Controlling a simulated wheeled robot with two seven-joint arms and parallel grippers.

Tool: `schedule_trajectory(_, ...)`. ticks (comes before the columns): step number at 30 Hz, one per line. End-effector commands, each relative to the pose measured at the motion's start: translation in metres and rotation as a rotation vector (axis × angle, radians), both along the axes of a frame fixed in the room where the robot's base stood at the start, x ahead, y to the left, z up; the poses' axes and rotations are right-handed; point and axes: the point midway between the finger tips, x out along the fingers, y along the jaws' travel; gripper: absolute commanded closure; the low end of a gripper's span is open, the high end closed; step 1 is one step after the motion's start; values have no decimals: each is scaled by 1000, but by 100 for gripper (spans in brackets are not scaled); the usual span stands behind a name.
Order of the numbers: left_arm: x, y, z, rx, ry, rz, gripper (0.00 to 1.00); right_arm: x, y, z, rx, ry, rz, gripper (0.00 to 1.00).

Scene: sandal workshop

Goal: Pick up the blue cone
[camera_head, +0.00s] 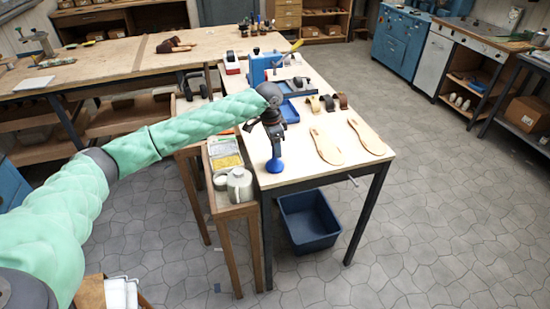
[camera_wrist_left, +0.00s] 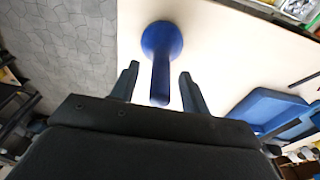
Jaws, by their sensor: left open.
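The blue cone (camera_head: 275,161) stands upright on the pale workbench near its front left corner. It has a round wide foot and a narrow stem. My left gripper (camera_head: 274,141) is right above it, pointing down. In the left wrist view the cone (camera_wrist_left: 161,60) lies between the two dark fingers of the left gripper (camera_wrist_left: 160,85), with a gap on each side. The fingers are open and the stem's end is level with or inside the gap. My right gripper is not in view.
The workbench (camera_head: 300,173) also bears two sandal soles (camera_head: 326,145), brown straps (camera_head: 328,103) and a blue tray (camera_head: 289,111). A narrow side stand with a white pot (camera_head: 240,185) adjoins its left edge. A blue bin (camera_head: 309,221) sits on the floor below.

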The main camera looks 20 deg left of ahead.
Motion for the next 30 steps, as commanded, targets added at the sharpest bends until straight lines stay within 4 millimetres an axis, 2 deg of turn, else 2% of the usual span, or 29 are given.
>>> schedule_trajectory(3,0,0,-5,0,0,0,54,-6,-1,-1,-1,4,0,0)
schedule_trajectory(11,1,0,-7,0,0,0,54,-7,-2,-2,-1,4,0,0)
schedule_trajectory(18,1,0,-7,1,-1,0,100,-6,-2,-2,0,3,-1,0)
schedule_trajectory(30,1,-1,-5,0,-1,0,100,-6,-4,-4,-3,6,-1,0)
